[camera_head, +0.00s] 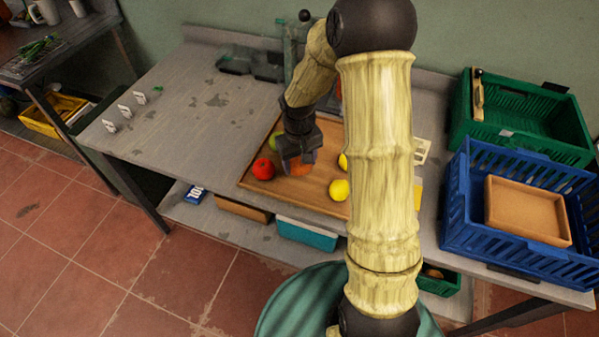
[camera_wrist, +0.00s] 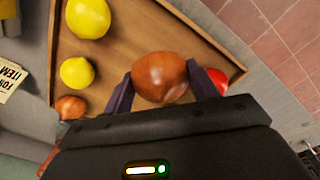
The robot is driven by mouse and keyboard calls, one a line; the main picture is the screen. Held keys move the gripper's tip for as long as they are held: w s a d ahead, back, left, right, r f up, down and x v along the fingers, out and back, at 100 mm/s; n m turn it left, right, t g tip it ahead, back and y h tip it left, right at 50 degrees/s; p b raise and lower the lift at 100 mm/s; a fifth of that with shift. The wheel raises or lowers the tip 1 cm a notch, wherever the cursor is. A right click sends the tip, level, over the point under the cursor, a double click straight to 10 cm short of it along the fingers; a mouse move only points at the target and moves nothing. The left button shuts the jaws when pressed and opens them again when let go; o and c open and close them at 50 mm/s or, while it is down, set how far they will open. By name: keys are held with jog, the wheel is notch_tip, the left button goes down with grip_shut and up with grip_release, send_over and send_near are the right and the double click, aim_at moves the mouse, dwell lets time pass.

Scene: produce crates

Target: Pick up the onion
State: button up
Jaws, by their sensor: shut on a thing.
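A brown-orange onion (camera_wrist: 160,78) sits between the two fingers of my gripper (camera_wrist: 162,85) in the wrist view. The fingers are shut on its sides. In the head view my gripper (camera_head: 298,160) reaches down over the wooden tray (camera_head: 290,195), and the onion (camera_head: 301,169) shows partly under the fingers. I cannot tell whether the onion touches the tray. A second, smaller brown, onion-like thing (camera_wrist: 70,107) lies at the left in the wrist view.
A red fruit (camera_head: 263,169) lies left of my gripper, with a green one (camera_head: 275,142) behind it. Yellow fruits (camera_head: 339,190) lie to the right. A blue crate (camera_head: 455,205) and a green crate (camera_head: 463,115) stand at the right. The table's left part is mostly clear.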

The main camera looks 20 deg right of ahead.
jog(key=shift+r, duration=1.35)
jog(key=shift+a+f, duration=0.1)
